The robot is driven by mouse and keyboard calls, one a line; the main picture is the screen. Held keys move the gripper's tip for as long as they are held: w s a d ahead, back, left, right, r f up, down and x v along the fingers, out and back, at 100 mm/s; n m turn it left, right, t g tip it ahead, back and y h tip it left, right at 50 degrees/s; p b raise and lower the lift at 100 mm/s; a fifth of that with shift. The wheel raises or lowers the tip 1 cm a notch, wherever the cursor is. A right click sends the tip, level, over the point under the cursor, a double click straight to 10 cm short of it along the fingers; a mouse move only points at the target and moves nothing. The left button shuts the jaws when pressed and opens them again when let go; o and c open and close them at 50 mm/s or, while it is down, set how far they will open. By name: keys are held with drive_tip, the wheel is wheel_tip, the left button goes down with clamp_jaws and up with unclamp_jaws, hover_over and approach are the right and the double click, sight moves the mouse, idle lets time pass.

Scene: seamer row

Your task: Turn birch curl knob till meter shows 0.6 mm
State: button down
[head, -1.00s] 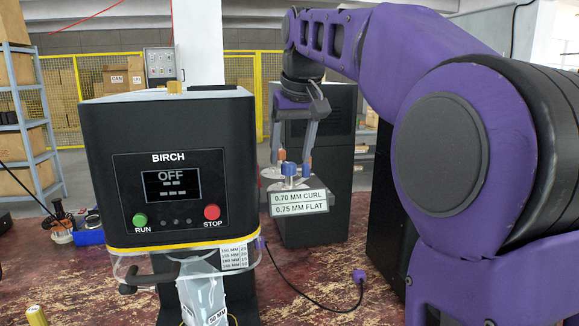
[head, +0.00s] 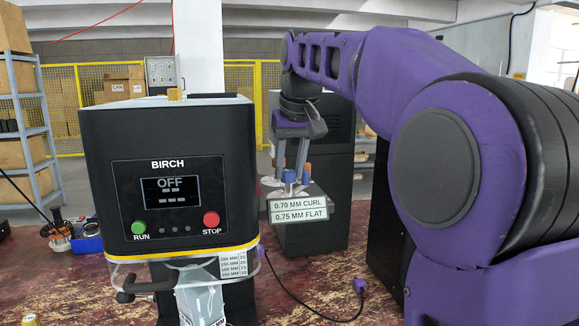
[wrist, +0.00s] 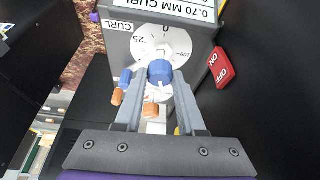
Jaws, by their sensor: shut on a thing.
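The readout sign (head: 298,209) reads 0.70 MM CURL over 0.75 MM FLAT. It stands right of the BIRCH machine (head: 168,140), whose screen (head: 172,190) shows OFF. My gripper (head: 290,176) points down behind the sign, shut on the blue curl knob (head: 289,177). In the wrist view the fingertips sit on both sides of the blue knob (wrist: 160,70), above a white dial (wrist: 162,45) marked 0, 25 and 100, beside a CURL label (wrist: 122,26). The dial's exact setting is partly hidden by the knob and fingers.
A blue-and-orange part (wrist: 120,88) is close beside the left finger, and another orange end (wrist: 150,110) shows between the fingers. A red ON/OFF switch (wrist: 221,67) is to the right. A purple cable plug (head: 360,285) lies on the worn red table (head: 310,280).

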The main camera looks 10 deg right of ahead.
drive_tip(key=shift+a+r+m+h+p, duration=0.1)
drive_tip(key=shift+r+m+h+p, duration=0.1)
drive_tip(key=shift+m+p, duration=0.35)
drive_tip(key=shift+a+r+m+h+p, duration=0.1)
drive_tip(key=shift+m+h+p, duration=0.1)
drive_tip(key=shift+m+p, duration=0.3)
drive_tip(key=shift+f+m+h+p, duration=0.25)
drive_tip(key=shift+m+h+p, duration=0.5)
drive_tip(key=shift+m, duration=0.6)
drive_tip(key=shift+y, duration=0.25)
drive_tip(key=c, duration=0.5)
unclamp_jaws()
drive_tip(key=p+v, duration=0.4)
drive_tip(key=v, duration=1.3)
drive_tip(key=shift+w+r, duration=0.15)
drive_tip(key=shift+r, duration=0.15)
